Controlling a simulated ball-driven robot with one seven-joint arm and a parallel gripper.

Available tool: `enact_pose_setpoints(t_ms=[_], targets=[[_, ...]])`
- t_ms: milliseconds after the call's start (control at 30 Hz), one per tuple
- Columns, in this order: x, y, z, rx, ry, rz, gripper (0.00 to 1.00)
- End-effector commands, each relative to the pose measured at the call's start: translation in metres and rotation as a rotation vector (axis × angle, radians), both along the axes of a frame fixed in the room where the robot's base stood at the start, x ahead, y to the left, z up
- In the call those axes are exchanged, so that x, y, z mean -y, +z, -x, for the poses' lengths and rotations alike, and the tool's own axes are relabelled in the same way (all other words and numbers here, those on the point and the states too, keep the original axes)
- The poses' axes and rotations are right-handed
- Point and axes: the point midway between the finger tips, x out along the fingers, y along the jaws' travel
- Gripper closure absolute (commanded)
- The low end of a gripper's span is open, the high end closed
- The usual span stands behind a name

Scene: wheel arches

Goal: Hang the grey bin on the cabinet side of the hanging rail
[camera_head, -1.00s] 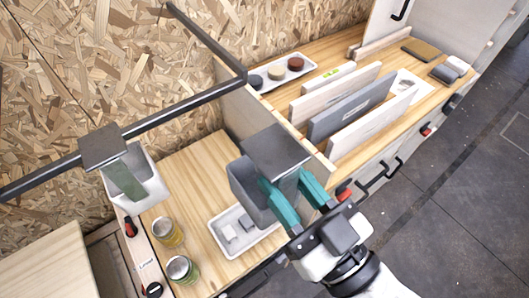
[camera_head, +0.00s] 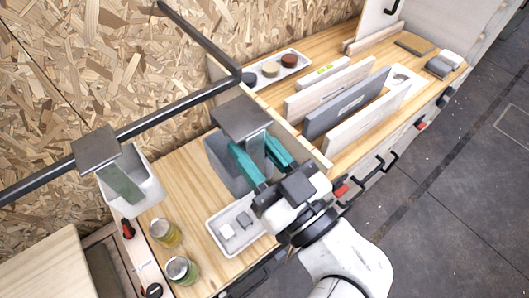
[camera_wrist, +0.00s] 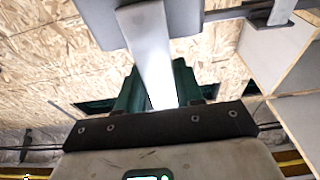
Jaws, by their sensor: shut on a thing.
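The grey bin (camera_head: 220,163) hangs upright from my gripper (camera_head: 263,158), above the lower wooden counter. Its flat dark grey hook plate (camera_head: 241,116) is on top, just below the black hanging rail (camera_head: 180,107) in the head view, near the rail's corner. I cannot tell whether plate and rail touch. My teal fingers are shut on the bin's upright strap, which shows pale between the fingers in the wrist view (camera_wrist: 150,50). The hook plate is at the top there (camera_wrist: 185,18). The bin's right side is partly hidden by my fingers.
A white bin (camera_head: 148,196) with a green strip hangs on the rail's left part by a grey hook plate (camera_head: 95,150). Below are a white tray (camera_head: 214,232) with small blocks and two jars (camera_head: 165,233). The higher counter with upright panels (camera_head: 345,105) is at right.

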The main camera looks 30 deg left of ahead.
Motion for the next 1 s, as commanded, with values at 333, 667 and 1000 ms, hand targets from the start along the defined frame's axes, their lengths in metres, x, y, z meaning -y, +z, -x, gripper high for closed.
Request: enact_pose_setpoints(t_ms=[333,667,1000], targets=[[-0.024,0.002,-0.01,0.001,0.001,-0.002,0.94],[-0.046,0.002,-0.019,0.002,0.0,-0.001,0.94],[-0.069,0.002,-0.028,0.001,0.001,-0.002,0.94]])
